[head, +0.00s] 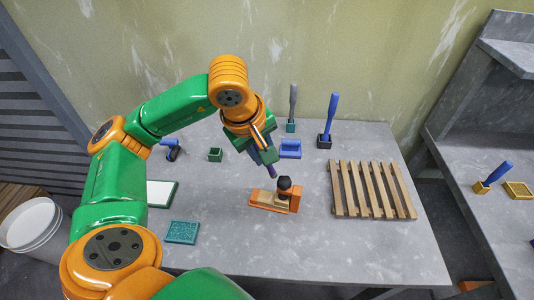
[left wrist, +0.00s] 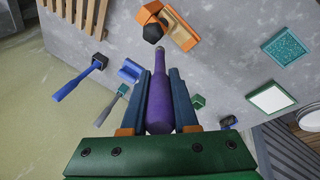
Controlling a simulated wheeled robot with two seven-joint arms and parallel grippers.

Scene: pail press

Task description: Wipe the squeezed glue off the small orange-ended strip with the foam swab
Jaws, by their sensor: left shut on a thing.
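My left gripper (head: 266,153) is shut on a purple stick-like tool (head: 272,172), likely the foam swab. In the left wrist view the purple tool (left wrist: 160,100) lies between the blue fingers (left wrist: 160,74), its narrow end pointing away from me. I cannot make out foam at its tip. The small orange-ended strip (head: 268,198) lies below and in front of the gripper, with a pale wooden middle. A dark rounded knob (head: 284,183) stands at its right end. The strip also shows in the left wrist view (left wrist: 181,33), apart from the tool. No glue can be made out. My right gripper is out of view.
A slatted wooden rack (head: 372,190) stands to the right. Behind are a blue tray (head: 290,149), a blue-handled tool in a dark holder (head: 325,141) and a small green box (head: 215,155). A teal mat (head: 182,232) and white green-edged tray (head: 160,193) lie left. The front table is clear.

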